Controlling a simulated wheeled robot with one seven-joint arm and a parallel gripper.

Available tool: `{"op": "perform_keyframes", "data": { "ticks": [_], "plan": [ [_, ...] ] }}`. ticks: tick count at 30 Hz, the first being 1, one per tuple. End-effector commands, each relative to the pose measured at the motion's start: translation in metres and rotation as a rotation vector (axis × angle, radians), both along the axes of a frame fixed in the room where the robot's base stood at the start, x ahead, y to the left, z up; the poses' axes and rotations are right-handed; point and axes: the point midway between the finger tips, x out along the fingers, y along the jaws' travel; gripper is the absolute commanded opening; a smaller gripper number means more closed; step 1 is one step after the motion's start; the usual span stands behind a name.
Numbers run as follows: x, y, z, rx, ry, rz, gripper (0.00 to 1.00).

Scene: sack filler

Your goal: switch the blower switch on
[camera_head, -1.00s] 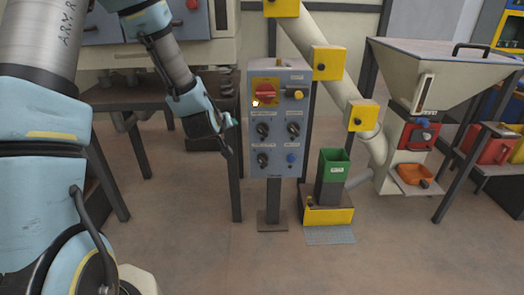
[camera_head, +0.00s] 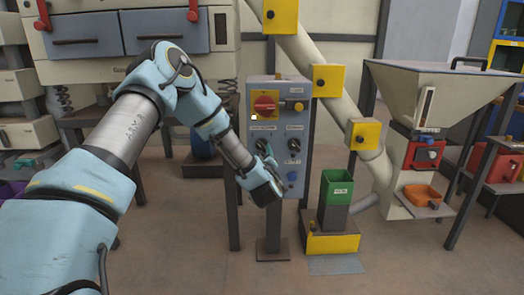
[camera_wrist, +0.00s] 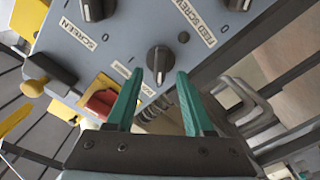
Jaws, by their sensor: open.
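The grey-blue control panel (camera_head: 300,92) stands on a post.
The red switch (camera_wrist: 100,103) lies close to my left finger in the wrist view. A slanted pipe with yellow guards (camera_head: 328,80) and a green-topped bin (camera_head: 337,190) stand right of the panel. A hopper (camera_head: 430,90) is farther right. Open floor lies in front.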

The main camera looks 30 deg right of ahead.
Motion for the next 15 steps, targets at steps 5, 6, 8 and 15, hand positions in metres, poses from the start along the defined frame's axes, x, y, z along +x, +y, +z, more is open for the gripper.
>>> {"op": "perform_keyframes", "data": {
  "ticks": [5,6,8,15],
  "plan": [
    [0.025,-0.011,-0.001,-0.001,0.0,0.003,0.53],
    [0.029,-0.012,-0.001,0.0,0.0,0.002,0.53],
    [0.033,-0.015,-0.001,0.0,0.0,0.001,0.53],
    [0.038,-0.017,0.0,0.0,0.001,-0.001,0.53]
  ]
}}
